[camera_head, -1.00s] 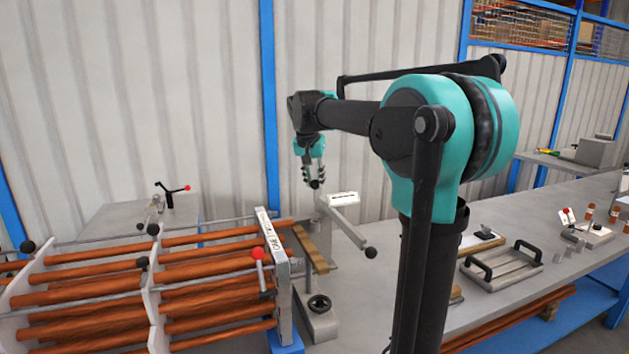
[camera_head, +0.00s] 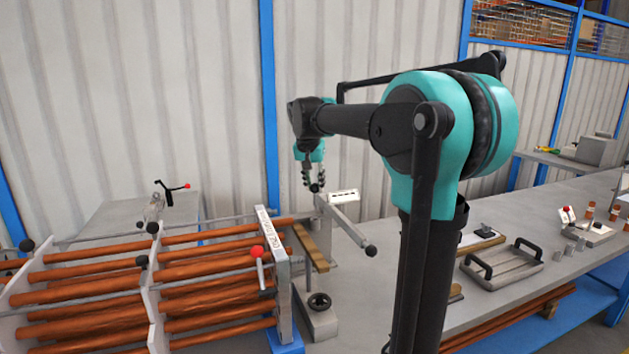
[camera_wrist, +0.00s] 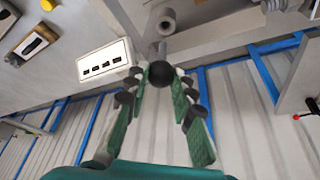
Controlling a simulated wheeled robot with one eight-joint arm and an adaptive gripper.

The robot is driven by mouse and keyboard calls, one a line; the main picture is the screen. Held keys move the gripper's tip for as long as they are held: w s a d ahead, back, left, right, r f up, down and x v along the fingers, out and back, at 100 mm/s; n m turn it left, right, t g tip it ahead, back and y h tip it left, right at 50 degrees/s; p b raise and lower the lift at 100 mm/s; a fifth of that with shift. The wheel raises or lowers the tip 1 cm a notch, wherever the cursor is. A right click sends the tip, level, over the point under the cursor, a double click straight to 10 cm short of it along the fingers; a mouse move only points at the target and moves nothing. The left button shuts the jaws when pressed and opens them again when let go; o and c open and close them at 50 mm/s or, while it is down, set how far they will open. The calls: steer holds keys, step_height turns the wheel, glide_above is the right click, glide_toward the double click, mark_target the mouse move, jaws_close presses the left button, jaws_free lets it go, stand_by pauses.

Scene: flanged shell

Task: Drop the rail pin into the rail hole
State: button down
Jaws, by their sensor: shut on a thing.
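My gripper (camera_head: 315,184) is shut on the black ball knob (camera_wrist: 160,73) of what looks like the rail pin. The knob sits between the fingertips in the wrist view and also shows under the fingers in the head view (camera_head: 316,188). The pin's shaft is mostly hidden behind the knob. The knob is close above the far end of a grey rail (camera_head: 346,225), which slants toward the front right and ends in a black ball. I cannot make out the rail hole, nor whether the pin's tip touches it.
A white slotted block (camera_head: 343,196) stands just right of the gripper and shows in the wrist view (camera_wrist: 104,64). Copper tubes (camera_head: 215,285) in a white-plated frame fill the left. A tray with black handles (camera_head: 502,263) lies on the bench to the right.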

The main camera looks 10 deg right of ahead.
mark_target(315, 202)
steer(key=shift+f, duration=3.05)
steer(key=shift+f, duration=0.15)
steer(key=c, duration=1.2)
jaws_free()
steer(key=v, duration=1.2)
